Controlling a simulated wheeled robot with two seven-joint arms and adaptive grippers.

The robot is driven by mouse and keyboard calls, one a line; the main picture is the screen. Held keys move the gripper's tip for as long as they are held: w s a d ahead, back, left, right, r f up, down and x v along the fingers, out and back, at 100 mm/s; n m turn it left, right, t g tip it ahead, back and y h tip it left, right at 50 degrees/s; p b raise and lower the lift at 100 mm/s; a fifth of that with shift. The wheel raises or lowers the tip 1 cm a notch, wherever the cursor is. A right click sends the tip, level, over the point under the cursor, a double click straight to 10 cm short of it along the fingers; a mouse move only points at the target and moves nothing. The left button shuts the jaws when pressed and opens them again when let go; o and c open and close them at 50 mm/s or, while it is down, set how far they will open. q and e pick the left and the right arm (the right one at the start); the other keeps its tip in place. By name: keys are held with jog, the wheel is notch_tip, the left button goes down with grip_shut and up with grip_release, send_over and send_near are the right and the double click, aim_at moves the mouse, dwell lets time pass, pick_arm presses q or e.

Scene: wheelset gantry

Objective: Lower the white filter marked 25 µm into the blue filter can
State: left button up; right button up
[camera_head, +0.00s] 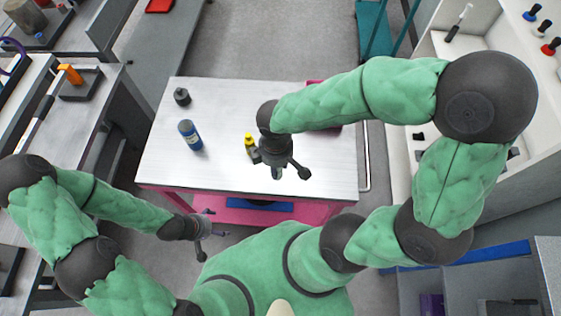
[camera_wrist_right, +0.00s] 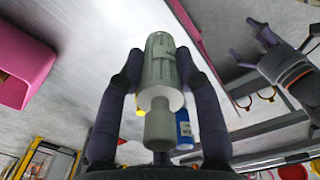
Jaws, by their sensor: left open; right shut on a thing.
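A pale ribbed cylinder with a narrower stub, which I take as the white filter (camera_wrist_right: 160,60), is held between the fingers of my right gripper (camera_wrist_right: 160,72); its marking cannot be read. In the head view my right gripper (camera_head: 279,168) is over the right part of the table, and the filter is mostly hidden beneath it. The blue filter can (camera_head: 191,136) stands on the table, left of and apart from that gripper. It also shows partly behind the filter in the right wrist view (camera_wrist_right: 184,130). My left gripper (camera_head: 210,225) is open and empty beyond the table's front left corner.
A yellow bottle (camera_head: 249,142) stands close to the right gripper. A small black round part (camera_head: 182,97) sits at the table's back left. The white table top (camera_head: 225,100) is otherwise largely clear. A pink object (camera_head: 315,86) lies at its right back, partly behind my arm.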

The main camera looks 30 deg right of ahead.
jog(key=w+a+r+p, duration=0.1)
jog(key=w+a+p, duration=0.1)
jog(key=w+a, duration=0.4)
jog(key=w+a+r+p, duration=0.1)
jog(key=w+a+p, duration=0.2)
jog(key=w+a, duration=0.4)
jog(key=w+a+r+p, duration=0.2)
jog(key=w+a, duration=0.4)
jog(key=w, duration=1)
jog(key=shift+w+a+p, duration=0.15)
jog(key=shift+w+p, duration=0.15)
jog(key=shift+f, duration=0.1)
